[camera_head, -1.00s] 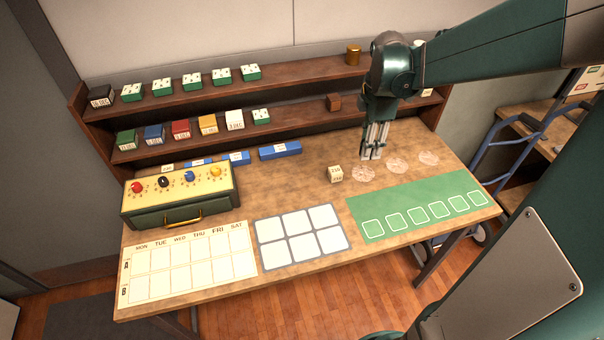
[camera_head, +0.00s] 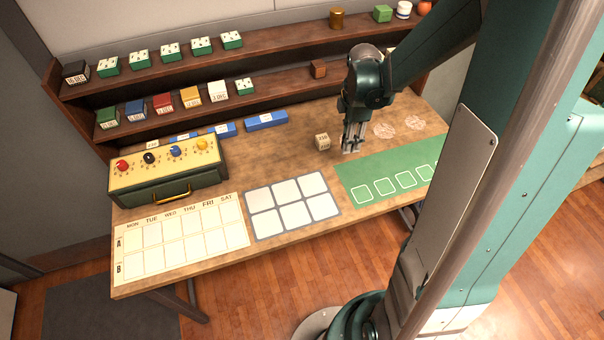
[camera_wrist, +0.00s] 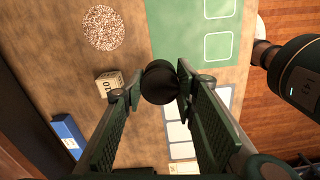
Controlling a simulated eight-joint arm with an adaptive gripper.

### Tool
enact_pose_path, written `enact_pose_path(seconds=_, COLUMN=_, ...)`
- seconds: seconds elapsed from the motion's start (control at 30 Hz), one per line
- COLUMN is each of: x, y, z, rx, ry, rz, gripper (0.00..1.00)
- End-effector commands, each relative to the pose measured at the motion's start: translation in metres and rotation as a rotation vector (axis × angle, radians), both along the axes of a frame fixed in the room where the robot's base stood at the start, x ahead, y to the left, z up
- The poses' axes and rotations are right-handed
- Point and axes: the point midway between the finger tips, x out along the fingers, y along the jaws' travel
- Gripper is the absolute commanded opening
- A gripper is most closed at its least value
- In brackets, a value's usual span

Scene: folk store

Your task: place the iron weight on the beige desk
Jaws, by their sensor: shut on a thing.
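The iron weight (camera_wrist: 158,82) is a dark, round piece between my fingertips in the wrist view. My gripper (camera_head: 352,148) is shut on it, low over the desk; I cannot tell whether the weight touches the surface. In the head view the fingers hide the weight. The beige desk (camera_head: 285,170) is a worn, light brown table top, also filling much of the wrist view (camera_wrist: 70,75). My gripper is just right of a small beige cube (camera_head: 322,142), near the upper left corner of a green mat.
The green mat (camera_head: 372,172) with outlined squares lies to the right, a white-squared mat (camera_head: 262,200) and a calendar sheet (camera_head: 180,248) to the left. A yellow-topped box (camera_head: 190,153) with knobs stands at the left.

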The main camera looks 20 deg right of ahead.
Motion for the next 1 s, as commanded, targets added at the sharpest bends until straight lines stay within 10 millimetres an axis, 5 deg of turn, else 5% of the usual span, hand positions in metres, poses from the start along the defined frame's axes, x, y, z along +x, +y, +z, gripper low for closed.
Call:
enact_pose_path(seconds=0.43, x=0.0, y=0.0, z=-0.006, rx=0.0, ry=0.0, rz=0.0, gripper=0.05)
enact_pose_path(seconds=1.0, x=0.001, y=0.0, z=-0.056, rx=0.0, ry=0.0, rz=0.0, gripper=0.05)
